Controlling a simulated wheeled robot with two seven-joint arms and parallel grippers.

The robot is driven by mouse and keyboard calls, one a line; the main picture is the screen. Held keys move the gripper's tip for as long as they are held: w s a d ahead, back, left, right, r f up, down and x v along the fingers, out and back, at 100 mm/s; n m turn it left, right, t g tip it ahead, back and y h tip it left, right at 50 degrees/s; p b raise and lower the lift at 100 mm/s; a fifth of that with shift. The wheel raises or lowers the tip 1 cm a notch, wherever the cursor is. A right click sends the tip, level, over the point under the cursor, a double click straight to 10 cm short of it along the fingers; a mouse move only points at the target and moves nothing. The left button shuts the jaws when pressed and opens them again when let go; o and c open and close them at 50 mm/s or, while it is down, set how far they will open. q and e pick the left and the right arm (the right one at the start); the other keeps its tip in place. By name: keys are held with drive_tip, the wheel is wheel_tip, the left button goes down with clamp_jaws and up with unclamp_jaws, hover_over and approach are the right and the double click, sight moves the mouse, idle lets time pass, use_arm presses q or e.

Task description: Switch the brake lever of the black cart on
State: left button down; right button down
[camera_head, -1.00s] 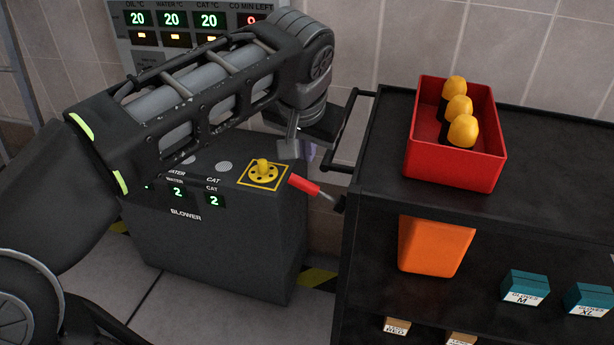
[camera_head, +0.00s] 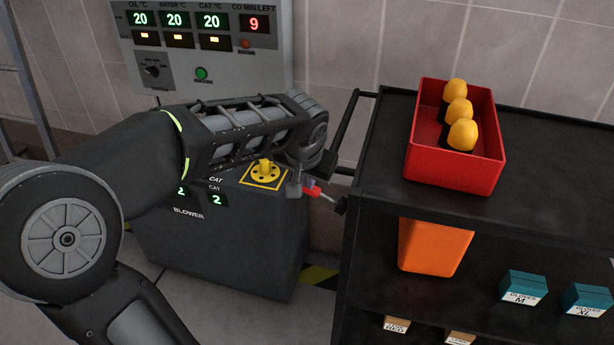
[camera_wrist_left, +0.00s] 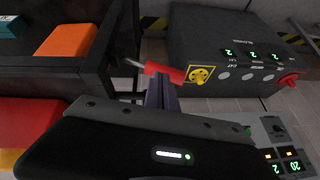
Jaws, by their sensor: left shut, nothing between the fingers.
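The black cart (camera_head: 376,215) stands at the right. Its brake lever, with a red grip (camera_head: 313,191) on a thin metal rod, sticks out left from the cart's left upright and tilts up toward its grip end. In the left wrist view the red grip (camera_wrist_left: 166,72) lies right at the fingertips. My left gripper (camera_head: 301,190) is shut with nothing in it, beside and seemingly touching the red grip. In the left wrist view my left fingers (camera_wrist_left: 161,92) are together. The right gripper is in neither view.
The dark blower box (camera_head: 225,250) with a yellow knob (camera_head: 264,172) stands left of the cart. A red bin (camera_head: 454,172) with yellow-topped items is on the cart top. The cart's handle (camera_head: 346,128) is just above my gripper. A control panel (camera_head: 205,50) hangs on the wall.

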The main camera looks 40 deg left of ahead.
use_arm(q)
drive_tip(key=shift+w+a+f, duration=0.15)
drive_tip(key=shift+a+f, duration=0.05)
drive_tip(key=shift+f, duration=0.2)
drive_tip(key=s+a+f+n+t+h+b, duration=0.1)
drive_tip(key=f+h+b, duration=0.6)
drive_tip(key=b, duration=0.8)
drive_tip(key=shift+a+f+n+t, duration=0.6)
drive_tip(key=shift+a+f+t, duration=0.25)
drive_tip(key=shift+a+t, duration=0.2)
drive_tip(key=shift+d+f, duration=0.1)
